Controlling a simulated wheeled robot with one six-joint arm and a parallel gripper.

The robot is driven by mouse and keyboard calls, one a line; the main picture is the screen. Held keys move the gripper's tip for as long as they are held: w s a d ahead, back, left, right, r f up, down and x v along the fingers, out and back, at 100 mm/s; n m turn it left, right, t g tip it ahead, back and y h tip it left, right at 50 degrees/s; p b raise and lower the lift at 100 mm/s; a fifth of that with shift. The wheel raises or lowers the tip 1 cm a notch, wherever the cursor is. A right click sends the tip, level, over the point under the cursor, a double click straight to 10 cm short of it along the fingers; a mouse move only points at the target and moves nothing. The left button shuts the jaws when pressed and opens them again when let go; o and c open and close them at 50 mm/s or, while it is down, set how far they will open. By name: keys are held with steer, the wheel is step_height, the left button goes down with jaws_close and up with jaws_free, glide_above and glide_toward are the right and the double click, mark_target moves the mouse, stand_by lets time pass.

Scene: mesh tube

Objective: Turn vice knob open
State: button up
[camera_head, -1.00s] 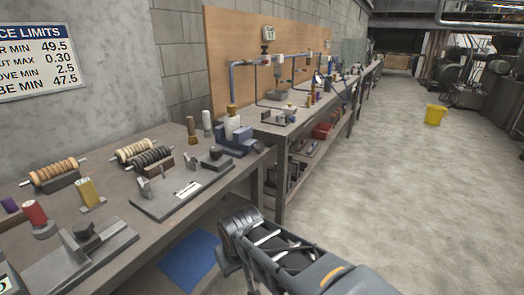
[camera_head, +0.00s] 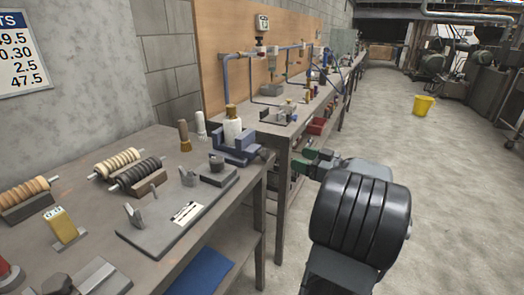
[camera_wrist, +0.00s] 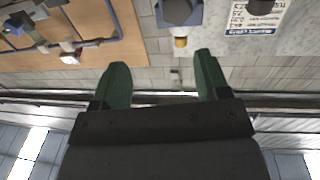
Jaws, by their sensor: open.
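The blue-grey vice (camera_head: 228,152) stands at the far right corner of the near bench and holds a white cylinder (camera_head: 232,130) with a brown top. Its dark knob (camera_head: 266,153) sticks out on the right side, toward the bench edge. My gripper (camera_head: 307,158) is to the right of the knob, apart from it, with green fingers partly hidden by my arm. In the upside-down wrist view, my gripper (camera_wrist: 160,62) has its two green fingers wide apart and nothing between them.
A second bench (camera_head: 285,125) with blue piping runs behind the vice. The floor (camera_head: 420,180) to the right is open, with a yellow bucket (camera_head: 424,105).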

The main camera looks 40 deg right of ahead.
mark_target(268, 154)
steer(key=w+a+b, duration=0.1)
steer(key=w+a, duration=0.1)
steer(key=w, duration=0.1)
steer(key=w+a+y, duration=0.1)
steer(key=w+a, duration=0.1)
steer(key=w, duration=0.1)
steer(key=w+a+g+y+b, duration=0.1)
steer(key=w+a, duration=0.1)
steer(key=w, duration=0.1)
steer(key=shift+w+f+b, duration=0.25)
steer(key=shift+f+b, duration=0.05)
steer(key=shift+f, duration=0.05)
steer(key=shift+c, duration=0.5)
steer(key=c, duration=0.8)
steer(key=shift+c, duration=0.2)
steer(key=shift+n, duration=0.5)
